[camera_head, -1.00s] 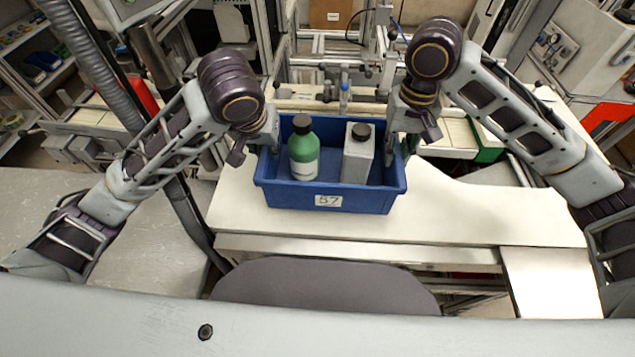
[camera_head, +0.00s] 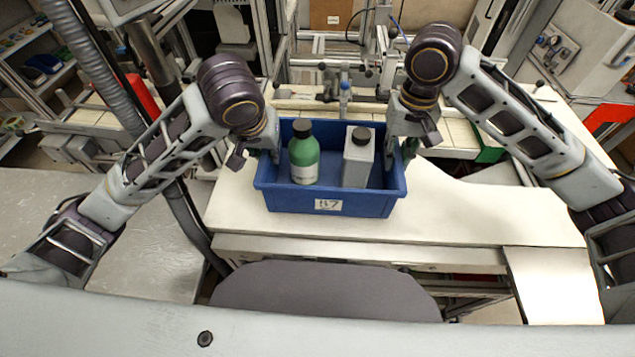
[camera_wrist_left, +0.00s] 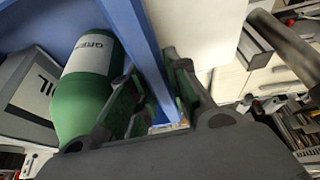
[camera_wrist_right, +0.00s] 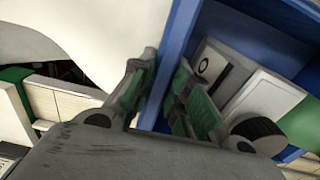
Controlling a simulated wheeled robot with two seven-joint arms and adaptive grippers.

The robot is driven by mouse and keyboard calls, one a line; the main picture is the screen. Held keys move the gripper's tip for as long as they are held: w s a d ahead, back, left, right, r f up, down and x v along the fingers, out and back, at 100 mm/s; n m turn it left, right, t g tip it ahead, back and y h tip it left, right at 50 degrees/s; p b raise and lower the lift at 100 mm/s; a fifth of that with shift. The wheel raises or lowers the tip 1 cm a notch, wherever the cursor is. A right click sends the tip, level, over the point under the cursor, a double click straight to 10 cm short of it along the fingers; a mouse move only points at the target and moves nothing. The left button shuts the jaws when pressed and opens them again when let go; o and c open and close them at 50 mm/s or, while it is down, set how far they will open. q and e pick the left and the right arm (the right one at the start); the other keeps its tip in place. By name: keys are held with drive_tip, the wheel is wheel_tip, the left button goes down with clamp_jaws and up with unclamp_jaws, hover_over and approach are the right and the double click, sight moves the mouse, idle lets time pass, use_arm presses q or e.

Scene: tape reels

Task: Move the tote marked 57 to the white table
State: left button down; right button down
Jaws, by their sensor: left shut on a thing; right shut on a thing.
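The blue tote (camera_head: 288,199) has a white label marked 57 on its front wall. It is upright at the cream-white table (camera_head: 460,217); whether it touches the surface I cannot tell. A green bottle (camera_head: 304,160) with a dark cap and a grey-white container (camera_head: 356,167) with a dark cap stand inside it. My left gripper (camera_head: 266,157) is shut on the tote's left wall, which runs between its fingers in the left wrist view (camera_wrist_left: 158,95). My right gripper (camera_head: 398,158) is shut on the right wall, which also shows in the right wrist view (camera_wrist_right: 168,75).
A grey table (camera_head: 110,215) lies at the left. A dark grey rounded seat-like surface (camera_head: 325,290) is in front of the white table. Behind the tote are metal rails and fixtures (camera_head: 345,95). The white table is clear to the right of the tote.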

use_arm(q)
drive_tip(key=shift+a+f, duration=0.15)
use_arm(e)
drive_tip(key=shift+d+f, duration=0.1)
drive_tip(key=shift+d, duration=0.05)
use_arm(q)
drive_tip(key=c, duration=1.4)
unclamp_jaws()
use_arm(e)
drive_tip(key=c, duration=1.4)
unclamp_jaws()
use_arm(q)
drive_tip(key=shift+o, duration=0.2)
use_arm(e)
drive_tip(key=shift+o, duration=0.2)
use_arm(q)
drive_tip(key=shift+r, duration=0.2)
drive_tip(key=shift+v, duration=0.75)
use_arm(e)
drive_tip(key=shift+w+a, duration=0.15)
drive_tip(key=shift+a, duration=0.05)
use_arm(q)
drive_tip(key=shift+v, duration=3.1)
